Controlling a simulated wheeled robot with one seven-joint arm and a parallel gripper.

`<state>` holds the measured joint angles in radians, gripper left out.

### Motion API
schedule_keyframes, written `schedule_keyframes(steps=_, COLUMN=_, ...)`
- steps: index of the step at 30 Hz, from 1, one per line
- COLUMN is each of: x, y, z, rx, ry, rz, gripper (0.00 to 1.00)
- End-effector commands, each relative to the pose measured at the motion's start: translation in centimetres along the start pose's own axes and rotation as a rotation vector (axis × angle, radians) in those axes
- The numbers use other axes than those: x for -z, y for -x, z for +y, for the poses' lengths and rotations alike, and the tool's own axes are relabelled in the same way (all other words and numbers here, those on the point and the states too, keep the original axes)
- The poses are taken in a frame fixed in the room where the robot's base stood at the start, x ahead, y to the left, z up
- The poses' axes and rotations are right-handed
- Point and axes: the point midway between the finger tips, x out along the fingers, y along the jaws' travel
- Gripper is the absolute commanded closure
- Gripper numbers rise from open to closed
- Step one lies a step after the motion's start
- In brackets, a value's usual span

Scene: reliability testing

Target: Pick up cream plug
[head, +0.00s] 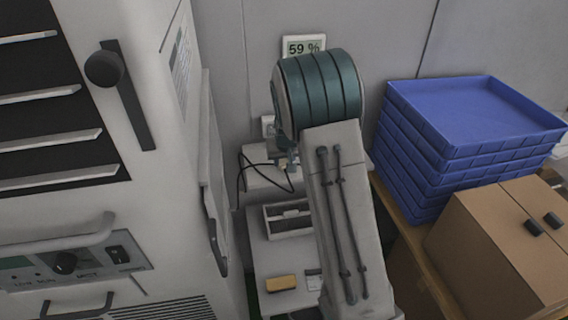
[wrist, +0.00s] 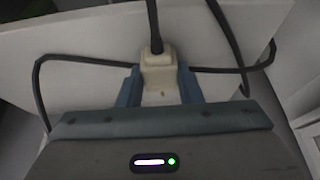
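The cream plug (wrist: 158,72) is in the middle of the wrist view, with a black cord rising from its far end. The blue fingers of my gripper (wrist: 160,88) lie along both sides of it and look pressed against it, with no clear gap. In the head view my gripper (head: 286,158) is low beside the wall, partly hidden by my arm. The plug is small there, and a black cable (head: 252,168) loops away from it. A pale surface (wrist: 85,60) lies below the plug.
A stack of blue trays (head: 470,115) and cardboard boxes (head: 500,235) stand at the right. A large cream machine (head: 170,130) fills the left. A small open bin (head: 288,218) and a tan block (head: 281,284) sit below my gripper. A 59 % display (head: 303,46) is on the wall.

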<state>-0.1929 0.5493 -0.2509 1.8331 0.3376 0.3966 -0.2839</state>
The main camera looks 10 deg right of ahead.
Motion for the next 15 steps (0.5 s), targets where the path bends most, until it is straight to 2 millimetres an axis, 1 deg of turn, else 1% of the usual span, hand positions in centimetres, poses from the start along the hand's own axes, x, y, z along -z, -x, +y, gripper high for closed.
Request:
schedule_keyframes(steps=1, x=-0.02, y=0.00, z=-0.02, rx=0.000, ry=0.000, rz=-0.001, gripper=0.86)
schedule_keyframes(steps=2, x=-0.02, y=0.00, z=-0.02, rx=0.000, ry=0.000, rz=-0.001, gripper=0.91)
schedule_keyframes(steps=11, x=0.03, y=0.09, z=-0.02, rx=0.000, ry=0.000, rz=0.000, gripper=0.91)
schedule_keyframes(steps=15, x=0.32, y=0.69, z=-0.06, rx=0.001, ry=0.000, rz=0.001, gripper=0.91)
